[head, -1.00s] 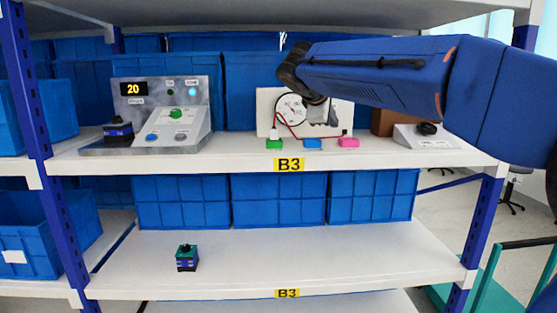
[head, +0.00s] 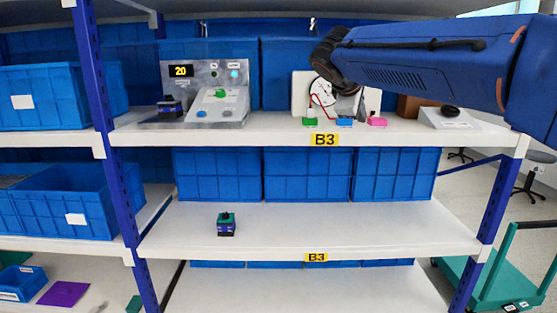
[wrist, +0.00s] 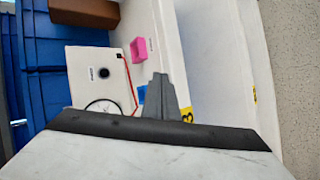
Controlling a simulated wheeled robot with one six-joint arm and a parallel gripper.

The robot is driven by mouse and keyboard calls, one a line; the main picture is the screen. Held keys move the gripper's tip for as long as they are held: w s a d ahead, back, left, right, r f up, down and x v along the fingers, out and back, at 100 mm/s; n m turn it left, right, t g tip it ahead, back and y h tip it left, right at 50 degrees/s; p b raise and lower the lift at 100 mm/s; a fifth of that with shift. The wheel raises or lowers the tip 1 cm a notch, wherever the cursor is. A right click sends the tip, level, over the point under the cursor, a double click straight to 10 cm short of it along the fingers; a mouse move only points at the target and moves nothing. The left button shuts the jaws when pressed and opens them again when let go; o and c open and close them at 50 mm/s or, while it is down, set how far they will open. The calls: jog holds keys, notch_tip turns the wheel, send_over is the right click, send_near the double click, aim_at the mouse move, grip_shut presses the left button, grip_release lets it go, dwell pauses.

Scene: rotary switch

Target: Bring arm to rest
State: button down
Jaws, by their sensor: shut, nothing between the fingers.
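My arm (head: 430,65) reaches in from the upper right in the head view, over the top shelf. My gripper (head: 347,106) hangs down in front of the white panel with a round gauge, and the arm hides part of that panel. In the wrist view my gripper (wrist: 160,92) shows as grey fingers held together, with nothing between them. A control console (head: 240,80) with a yellow "20" on its display and a green knob (head: 218,93) stands at the left of the shelf. A grey box with a black knob (head: 450,111) stands at the right.
Green, blue and pink blocks (head: 377,122) lie along the front of the top shelf (head: 270,133). A small dark and green block (head: 226,224) stands on the lower shelf. Blue bins fill the back. A green cart (head: 500,275) stands at the lower right.

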jog(key=s+d+f+m+g+y, duration=0.2)
jog(key=s+f+m, duration=0.4)
jog(key=s+f, duration=1)
jog(key=s+d+f+m+g+y, duration=0.2)
jog(key=s+d+f+m+y, duration=0.2)
jog(key=s+f, duration=1.3)
jog(key=s+m, duration=0.1)
jog(key=s, duration=0.4)
jog(key=shift+s+f+m, duration=0.15)
jog(key=shift+s+m, duration=0.1)
jog(key=shift+m, duration=0.15)
